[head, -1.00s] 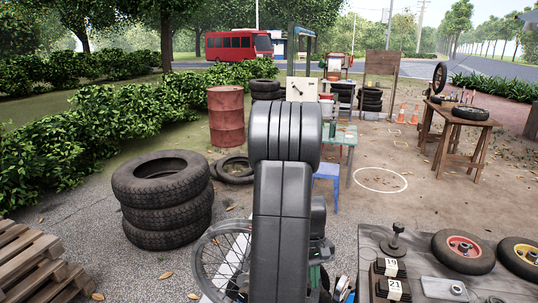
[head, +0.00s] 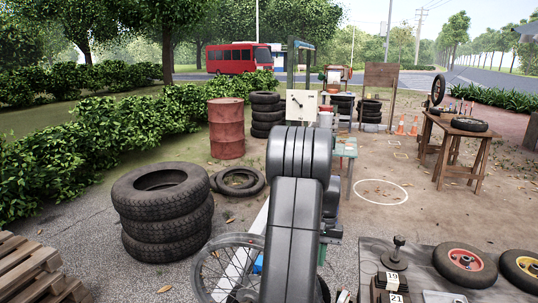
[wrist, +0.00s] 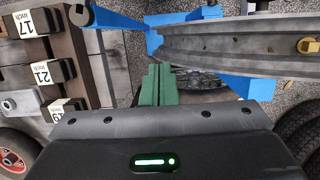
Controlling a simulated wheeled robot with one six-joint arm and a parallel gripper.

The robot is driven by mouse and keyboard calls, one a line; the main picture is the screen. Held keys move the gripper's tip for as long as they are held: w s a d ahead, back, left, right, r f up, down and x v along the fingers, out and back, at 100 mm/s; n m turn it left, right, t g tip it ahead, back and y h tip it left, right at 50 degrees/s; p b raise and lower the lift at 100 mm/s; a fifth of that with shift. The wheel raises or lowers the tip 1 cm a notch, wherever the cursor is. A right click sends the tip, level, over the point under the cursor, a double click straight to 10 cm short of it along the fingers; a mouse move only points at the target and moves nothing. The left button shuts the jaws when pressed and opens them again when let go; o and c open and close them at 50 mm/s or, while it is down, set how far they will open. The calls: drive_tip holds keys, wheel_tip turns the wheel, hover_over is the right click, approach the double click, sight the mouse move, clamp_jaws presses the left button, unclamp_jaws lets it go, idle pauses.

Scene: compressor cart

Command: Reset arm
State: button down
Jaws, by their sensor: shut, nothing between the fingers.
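My gripper (wrist: 155,85) shows in the wrist view as two green fingers pressed together with nothing between them. It is above a dark patch near a blue frame (wrist: 190,85) and a curved grey metal rim (wrist: 235,42). In the head view my arm rises in the middle and hides the gripper.
Labelled dark blocks (wrist: 35,75) stand left in the wrist view, and on a table (head: 375,262) at lower right in the head view, beside small wheels (head: 465,265). A spoked wheel (head: 225,270) is left of my arm. Stacked tyres (head: 165,215) stand further left.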

drive_tip(key=shift+v, duration=1.05)
